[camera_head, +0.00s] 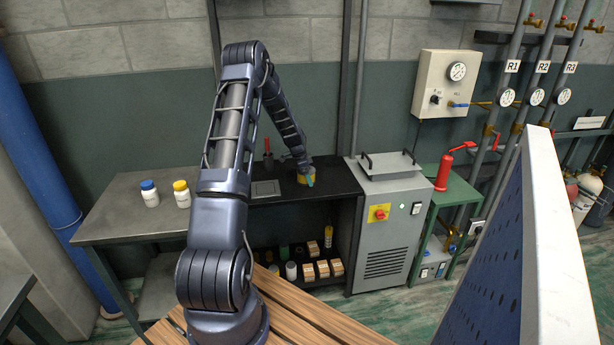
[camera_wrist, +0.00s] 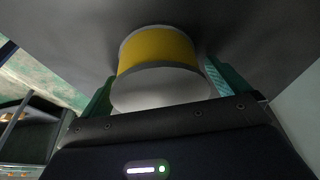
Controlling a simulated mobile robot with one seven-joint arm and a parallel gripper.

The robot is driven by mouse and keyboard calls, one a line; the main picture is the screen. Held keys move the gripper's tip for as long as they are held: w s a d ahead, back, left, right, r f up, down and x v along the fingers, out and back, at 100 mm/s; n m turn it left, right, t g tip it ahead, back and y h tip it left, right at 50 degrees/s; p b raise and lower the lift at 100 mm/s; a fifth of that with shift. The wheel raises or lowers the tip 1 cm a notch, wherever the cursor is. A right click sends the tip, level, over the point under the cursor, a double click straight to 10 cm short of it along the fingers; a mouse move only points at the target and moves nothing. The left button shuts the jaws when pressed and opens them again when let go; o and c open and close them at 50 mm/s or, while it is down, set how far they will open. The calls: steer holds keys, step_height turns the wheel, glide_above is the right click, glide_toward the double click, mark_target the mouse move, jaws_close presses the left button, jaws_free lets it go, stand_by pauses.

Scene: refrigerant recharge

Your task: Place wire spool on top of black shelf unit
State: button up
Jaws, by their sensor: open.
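The wire spool (camera_wrist: 158,50) has a yellow winding between pale grey flanges. In the wrist view it stands between the two teal fingers of my gripper (camera_wrist: 160,85), against a dark flat surface. My gripper (camera_head: 309,178) is open around the spool, with a finger on either side; whether a finger touches it is unclear.
A grey machine (camera_head: 385,245) with a handled lid stands right of the shelf unit. A metal table (camera_head: 120,215) on the left holds a blue-capped bottle (camera_head: 149,194) and a yellow-capped bottle (camera_head: 182,194). Small boxes (camera_head: 322,268) and cylinders sit on the lower shelf.

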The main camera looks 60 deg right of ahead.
steer(key=shift+r, duration=0.15)
steer(key=v, duration=1.2)
steer(key=w+a+r+n+t, duration=0.1)
steer(key=w+a+r+n, duration=0.25)
steer(key=a+r, duration=0.35)
steer(key=w+a+r+n+t, duration=0.1)
steer(key=w+a+r+n, duration=0.1)
steer(key=w+a+r, duration=0.5)
steer(key=w+a+r+n+t, duration=0.1)
steer(key=w+a+r+n, duration=0.25)
steer(key=a, duration=0.75)
steer(key=s+a+r+n+t, duration=0.1)
steer(key=a+r+n, duration=0.25)
steer(key=a, duration=0.65)
steer(key=a+r+n+t, duration=0.15)
steer(key=a+r, duration=0.35)
steer(key=a, duration=0.6)
steer(key=s+a+n+y, duration=0.1)
steer(key=s+a+n, duration=0.5)
steer(key=s+a, duration=0.3)
steer(key=s+a+r+n+t+y, duration=0.1)
steer(key=s+a+n, duration=0.6)
steer(key=a, duration=0.9)
steer(key=shift+s, duration=0.95)
